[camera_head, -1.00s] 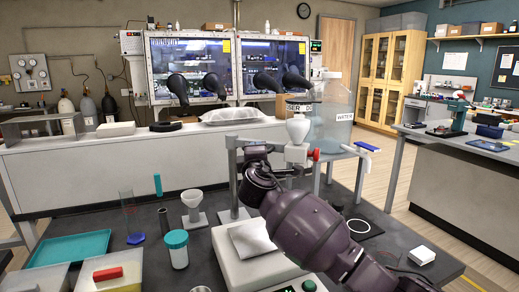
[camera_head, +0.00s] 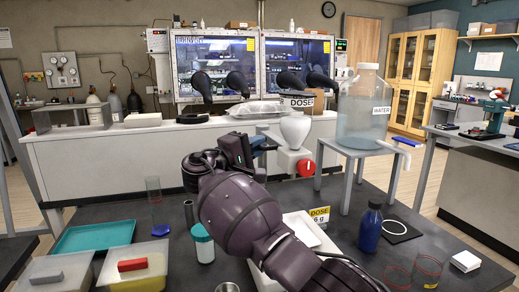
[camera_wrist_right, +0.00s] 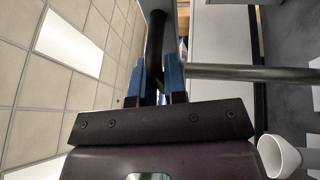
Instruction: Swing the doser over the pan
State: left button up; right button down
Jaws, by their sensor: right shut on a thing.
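The doser (camera_head: 295,130) is a white hopper with a red knob (camera_head: 306,168) and a DOSE sign above it. It stands raised above the bench, in front of the water tank and to its left. My right gripper (camera_head: 240,150) is left of the hopper, shut on a dark upright handle (camera_wrist_right: 155,45), which shows between its blue fingers in the wrist view. A grey bar (camera_wrist_right: 240,72) runs right from there. The white balance (camera_head: 312,232) is partly behind my right arm. Its pan is hidden, so I cannot tell whether the doser is over it. My left gripper is not in view.
The water tank (camera_head: 364,112) stands on a grey stand at the right. A blue bottle (camera_head: 369,228), a teal tray (camera_head: 93,236) and a teal-lidded jar (camera_head: 203,244) are on the bench. A yellow label (camera_head: 319,215) reads DOSE 6 g.

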jog(key=shift+a+m+g+h, duration=0.25)
jog(key=shift+m+g+h, duration=0.05)
dwell(0.4)
jog(key=c, duration=1.2)
grip_release()
jog(key=shift+a, duration=0.1)
